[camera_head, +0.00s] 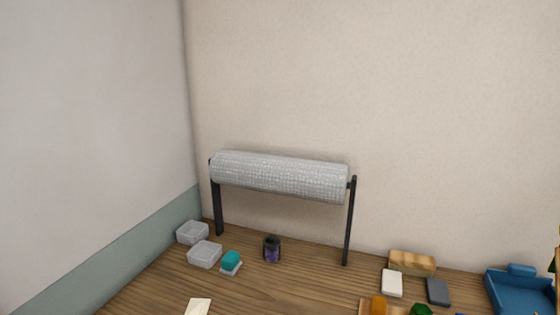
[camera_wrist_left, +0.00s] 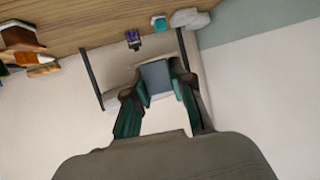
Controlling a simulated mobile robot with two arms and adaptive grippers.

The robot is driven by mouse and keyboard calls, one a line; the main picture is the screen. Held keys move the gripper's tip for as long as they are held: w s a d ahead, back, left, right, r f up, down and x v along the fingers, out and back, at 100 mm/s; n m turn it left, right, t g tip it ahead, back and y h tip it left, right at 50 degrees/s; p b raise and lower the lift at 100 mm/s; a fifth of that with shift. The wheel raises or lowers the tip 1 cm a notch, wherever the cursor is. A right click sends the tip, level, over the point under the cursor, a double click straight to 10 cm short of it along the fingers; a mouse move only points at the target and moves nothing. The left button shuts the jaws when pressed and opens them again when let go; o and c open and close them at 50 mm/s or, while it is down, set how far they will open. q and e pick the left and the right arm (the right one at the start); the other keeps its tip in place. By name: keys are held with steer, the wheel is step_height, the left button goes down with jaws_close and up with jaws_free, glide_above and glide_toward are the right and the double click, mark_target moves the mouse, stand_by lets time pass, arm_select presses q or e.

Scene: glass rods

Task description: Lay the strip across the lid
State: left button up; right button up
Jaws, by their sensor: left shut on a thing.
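My left gripper (camera_wrist_left: 158,84) shows only in the left wrist view, with its two fingers on either side of a flat grey-blue piece (camera_wrist_left: 156,76). It is shut on this piece, held up in front of the wall. I cannot tell for sure whether the piece is the strip. I cannot clearly pick out a lid. A pale flat piece (camera_head: 197,307) lies at the bottom edge of the head view, partly cut off. My right gripper is in neither view.
A bubble-wrap roll (camera_head: 280,176) hangs on a black stand at the back. Clear tubs (camera_head: 204,254), a teal block (camera_head: 231,260) and a dark cup (camera_head: 272,249) stand below it. A wooden block (camera_head: 412,263), white block (camera_head: 391,283), dark block (camera_head: 438,291) and blue tray (camera_head: 519,294) are at right.

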arm_select(q)
steer(key=shift+w+a+r, duration=0.1)
steer(key=shift+a+r, duration=0.25)
steer(key=shift+a, duration=0.15)
steer(key=shift+d, duration=0.1)
stand_by(0.3)
steer(key=shift+d+f, duration=0.25)
steer(key=shift+f, duration=0.05)
steer(key=s+d+f+m+h, duration=0.1)
steer(key=s+d+f+h, duration=0.1)
steer(key=d, duration=0.4)
steer(key=s+d+f+m+h, duration=0.2)
steer(key=s+d+f, duration=0.2)
steer(key=d, duration=0.3)
steer(key=shift+s+d+f+g, duration=0.3)
steer(key=shift+s+f+g, duration=0.1)
steer(key=shift+s, duration=0.35)
